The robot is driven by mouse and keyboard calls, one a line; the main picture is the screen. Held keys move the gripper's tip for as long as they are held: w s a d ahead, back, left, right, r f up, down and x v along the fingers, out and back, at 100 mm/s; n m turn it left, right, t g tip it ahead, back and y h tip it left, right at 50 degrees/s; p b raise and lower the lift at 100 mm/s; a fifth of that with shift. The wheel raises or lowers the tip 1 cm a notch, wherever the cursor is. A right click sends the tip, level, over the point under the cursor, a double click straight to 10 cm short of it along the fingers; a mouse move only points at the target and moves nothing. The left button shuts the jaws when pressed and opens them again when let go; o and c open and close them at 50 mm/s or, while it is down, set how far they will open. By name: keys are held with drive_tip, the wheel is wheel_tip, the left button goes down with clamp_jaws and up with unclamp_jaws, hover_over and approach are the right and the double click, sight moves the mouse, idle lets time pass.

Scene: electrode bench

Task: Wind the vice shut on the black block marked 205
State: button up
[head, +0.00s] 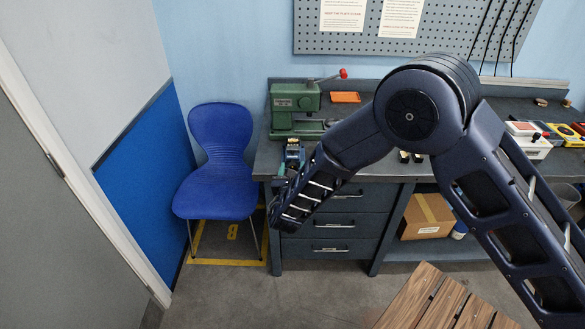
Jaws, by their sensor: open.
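I cannot pick out a black block marked 205. My gripper (274,211) is at the lower left end of my arm, in front of the bench drawers and below the device. It is open, its fingers barely showing, and I see nothing held in it.
A green machine (295,103) with a red-knobbed lever stands behind on the bench (350,120), near an orange tray (345,97). A blue chair (218,165) is left of the bench. A slatted wooden surface (440,302) is at the front. Instruments (530,138) stand at right.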

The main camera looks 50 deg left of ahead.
drive_tip(key=shift+w+a, duration=0.25)
drive_tip(key=shift+w, duration=0.1)
drive_tip(key=c, duration=0.9)
drive_tip(key=shift+c, duration=0.2)
